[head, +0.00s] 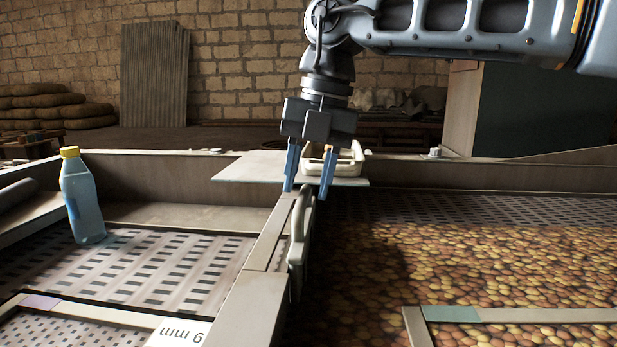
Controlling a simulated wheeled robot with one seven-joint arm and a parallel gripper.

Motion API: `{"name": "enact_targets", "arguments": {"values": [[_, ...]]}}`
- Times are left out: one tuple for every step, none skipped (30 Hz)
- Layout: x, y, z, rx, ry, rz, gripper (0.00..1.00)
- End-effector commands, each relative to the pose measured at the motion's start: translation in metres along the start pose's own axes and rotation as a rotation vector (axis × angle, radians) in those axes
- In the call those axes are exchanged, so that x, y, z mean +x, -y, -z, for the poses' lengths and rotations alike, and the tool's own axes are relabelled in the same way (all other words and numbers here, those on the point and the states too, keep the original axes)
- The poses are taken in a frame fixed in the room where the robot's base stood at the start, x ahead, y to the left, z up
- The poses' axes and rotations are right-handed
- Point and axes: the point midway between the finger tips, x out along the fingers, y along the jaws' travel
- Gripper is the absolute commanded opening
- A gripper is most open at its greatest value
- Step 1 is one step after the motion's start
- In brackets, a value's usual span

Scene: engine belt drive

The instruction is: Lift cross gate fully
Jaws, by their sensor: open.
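My gripper (307,190) points down with its two blue fingers apart and nothing between them. It is above the far end of a pale upright handle (299,240). One finger is on each side of the handle's top, as seen from here; I cannot tell whether they touch it. The handle stands at the right side of a long divider (262,255) between the slotted screen and the potato bed. This handled piece seems to be the cross gate; its lower part is in shadow and its height is hard to judge.
Potatoes (480,260) cover the right bed. A blue bottle with a yellow cap (82,195) stands on the left slotted screen (165,270). A flat board (232,172) with a pale tray (345,160) lies behind my gripper.

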Motion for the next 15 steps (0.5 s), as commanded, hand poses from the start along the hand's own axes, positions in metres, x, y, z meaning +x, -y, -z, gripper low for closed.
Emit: {"name": "enact_targets", "arguments": {"values": [[0.0024, -0.0003, 0.0002, 0.0, 0.0, -0.001, 0.42], [0.0034, -0.0003, 0.0002, 0.0, 0.0, -0.001, 0.42], [0.0042, -0.0003, 0.0001, 0.0, 0.0, -0.001, 0.42], [0.0046, -0.0003, 0.0001, 0.0, 0.0, -0.001, 0.42], [0.0048, -0.0003, 0.0001, 0.0, 0.0, -0.001, 0.42], [0.0049, -0.0003, 0.0001, 0.0, 0.0, -0.001, 0.42], [0.0049, -0.0002, 0.0, 0.0, 0.0, -0.001, 0.42], [0.0049, -0.0002, 0.0, 0.0, 0.0, -0.001, 0.42], [0.0049, -0.0002, 0.0, 0.0, 0.0, -0.001, 0.42], [0.0048, -0.0002, 0.0, 0.0, 0.0, -0.001, 0.42], [0.0048, -0.0001, 0.0, 0.0, 0.0, -0.001, 0.39], [0.0048, -0.0001, 0.0, 0.0, 0.0, -0.001, 0.35], [0.0048, -0.0001, 0.0, 0.0, 0.0, -0.001, 0.33], [0.0047, -0.0001, 0.0, 0.0, 0.0, -0.001, 0.3], [0.0047, -0.0001, 0.0, 0.0, 0.0, -0.001, 0.26]]}}
